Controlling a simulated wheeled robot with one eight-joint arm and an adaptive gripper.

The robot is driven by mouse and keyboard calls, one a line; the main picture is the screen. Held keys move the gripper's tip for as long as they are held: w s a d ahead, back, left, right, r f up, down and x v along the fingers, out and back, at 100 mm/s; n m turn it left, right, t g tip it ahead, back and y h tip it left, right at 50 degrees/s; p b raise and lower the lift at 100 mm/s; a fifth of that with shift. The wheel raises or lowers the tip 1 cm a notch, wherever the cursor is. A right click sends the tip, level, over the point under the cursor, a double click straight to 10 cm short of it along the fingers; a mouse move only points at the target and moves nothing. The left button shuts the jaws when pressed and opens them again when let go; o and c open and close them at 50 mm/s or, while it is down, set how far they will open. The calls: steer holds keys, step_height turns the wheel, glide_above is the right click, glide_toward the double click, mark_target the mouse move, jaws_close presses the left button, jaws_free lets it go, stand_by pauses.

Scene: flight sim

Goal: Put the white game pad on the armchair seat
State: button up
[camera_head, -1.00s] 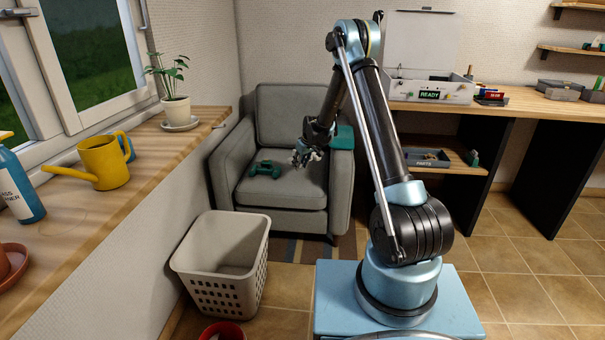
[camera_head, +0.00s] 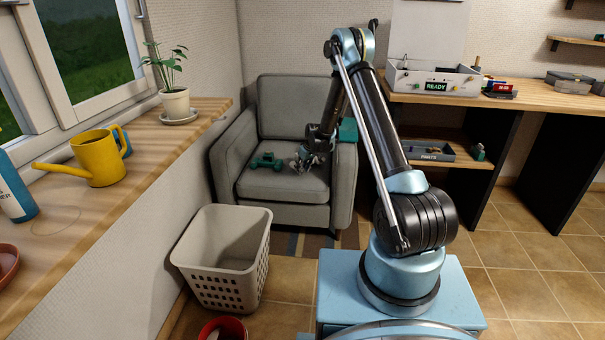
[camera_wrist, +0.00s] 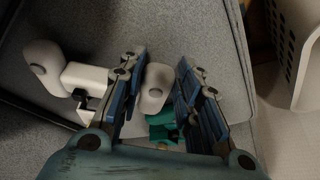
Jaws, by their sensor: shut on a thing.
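The white game pad (camera_wrist: 85,78) shows in the wrist view, with one rounded end between the blue finger pads of my gripper (camera_wrist: 160,85) and the other end sticking out to the left. My gripper is shut on it. In the head view my gripper (camera_head: 303,162) is low over the right part of the armchair seat (camera_head: 285,188). The game pad is too small and covered to make out clearly there. I cannot tell whether it touches the grey seat cushion.
A green object (camera_head: 266,161) lies on the seat just left of my gripper; something green (camera_wrist: 165,130) also shows behind the fingers in the wrist view. The armchair's right armrest (camera_head: 343,165) is close to my arm. A pale laundry basket (camera_head: 225,285) stands in front of the chair.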

step_height(320, 180, down, 2)
steer(key=o, duration=1.2)
